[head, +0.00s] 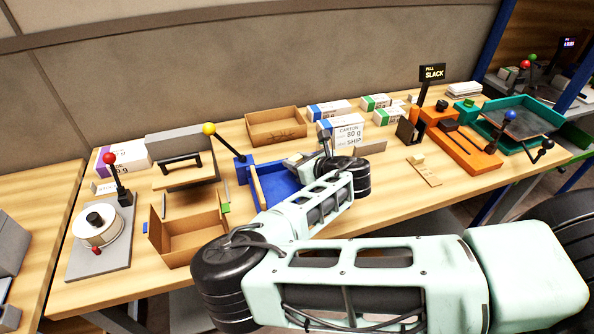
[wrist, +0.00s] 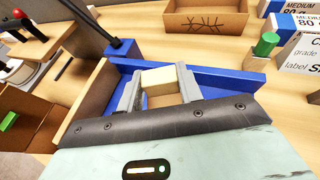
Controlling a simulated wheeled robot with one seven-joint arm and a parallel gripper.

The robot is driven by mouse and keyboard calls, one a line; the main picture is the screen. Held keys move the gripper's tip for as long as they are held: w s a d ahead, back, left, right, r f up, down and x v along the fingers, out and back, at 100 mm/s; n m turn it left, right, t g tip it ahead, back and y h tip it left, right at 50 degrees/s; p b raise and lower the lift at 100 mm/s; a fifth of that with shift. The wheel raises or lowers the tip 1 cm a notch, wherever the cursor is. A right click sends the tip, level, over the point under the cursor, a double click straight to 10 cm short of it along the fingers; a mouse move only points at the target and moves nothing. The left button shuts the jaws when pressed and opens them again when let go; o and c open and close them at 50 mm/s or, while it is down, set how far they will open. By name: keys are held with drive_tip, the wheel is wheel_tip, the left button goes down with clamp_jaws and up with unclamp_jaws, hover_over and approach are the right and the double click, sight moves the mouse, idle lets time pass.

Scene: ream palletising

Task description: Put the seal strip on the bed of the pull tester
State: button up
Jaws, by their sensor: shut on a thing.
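My gripper (wrist: 160,90) is shut on a small cream block-like piece, the seal strip (wrist: 160,77) as far as I can tell; only its part between the fingers shows. In the wrist view it is over the blue tray with a wooden side. In the head view my gripper (head: 324,148) is at the right end of this tray, partly hidden by my arm, and the held piece cannot be made out. The pull tester (head: 462,145), long and orange with a black sign, stands on the right of the table, well apart from my gripper.
The blue tray (head: 272,180) has a yellow-knobbed lever. A tan board (head: 424,172) with a small block lies before the pull tester. Cartons (head: 345,132), an open cardboard box (head: 275,128) and a green tray (head: 515,118) stand farther back or right. The front right table is clear.

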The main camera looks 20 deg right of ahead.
drive_tip(key=shift+f+p, duration=0.5)
drive_tip(key=shift+f, duration=1.75)
drive_tip(key=shift+f, duration=0.2)
drive_tip(key=o, duration=1)
drive_tip(key=shift+c, duration=0.2)
drive_tip(key=shift+r, duration=0.1)
